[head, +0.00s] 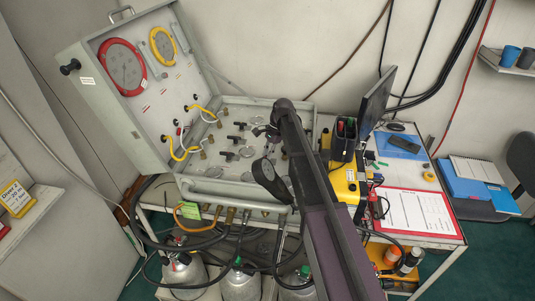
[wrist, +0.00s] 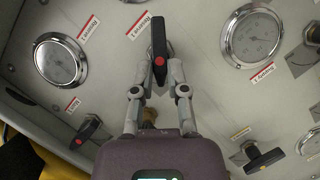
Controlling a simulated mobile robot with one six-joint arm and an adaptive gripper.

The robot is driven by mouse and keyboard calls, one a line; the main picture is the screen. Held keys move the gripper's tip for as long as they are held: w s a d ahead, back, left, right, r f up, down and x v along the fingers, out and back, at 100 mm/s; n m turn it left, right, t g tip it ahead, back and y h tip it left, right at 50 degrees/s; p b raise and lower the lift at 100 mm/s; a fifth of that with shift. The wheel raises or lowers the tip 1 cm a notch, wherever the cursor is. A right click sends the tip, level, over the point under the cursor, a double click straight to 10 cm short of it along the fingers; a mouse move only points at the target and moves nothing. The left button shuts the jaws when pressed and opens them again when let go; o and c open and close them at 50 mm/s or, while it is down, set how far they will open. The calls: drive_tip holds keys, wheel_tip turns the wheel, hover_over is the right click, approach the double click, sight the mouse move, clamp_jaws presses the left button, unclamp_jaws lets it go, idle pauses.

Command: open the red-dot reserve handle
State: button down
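In the wrist view, a black lever handle (wrist: 158,38) with a red dot at its near end stands on the grey panel, beside a red-lettered label (wrist: 138,28) that seems to read "Reserve". My gripper (wrist: 160,68) has one finger on each side of the handle's dotted end. Narrow gaps seem to show between fingers and handle; contact is unclear.
Round gauges sit left (wrist: 61,60) and right (wrist: 252,34) of the handle in the wrist view. In the head view, the raised lid (head: 135,85) carries gauges and yellow hoses. A yellow case (head: 346,184) and a monitor (head: 377,102) stand right of my arm.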

drive_tip(key=shift+n, duration=0.4)
drive_tip(key=n, duration=0.1)
drive_tip(key=n+g+h, duration=0.1)
drive_tip(key=n, duration=0.1)
drive_tip(key=shift+w+a, duration=0.2)
drive_tip(key=shift+a+n+g+h, duration=0.1)
drive_tip(key=shift+n+g+h, duration=0.2)
drive_tip(key=shift+n, duration=0.7)
drive_tip(key=shift+a+n+g+h, duration=0.1)
drive_tip(key=shift+n+h, duration=0.3)
drive_tip(key=shift+n, duration=0.6)
drive_tip(key=c, duration=0.6)
unclamp_jaws()
drive_tip(key=shift+c, duration=0.2)
drive_tip(key=shift+d+m, duration=0.1)
drive_tip(key=shift+m, duration=0.2)
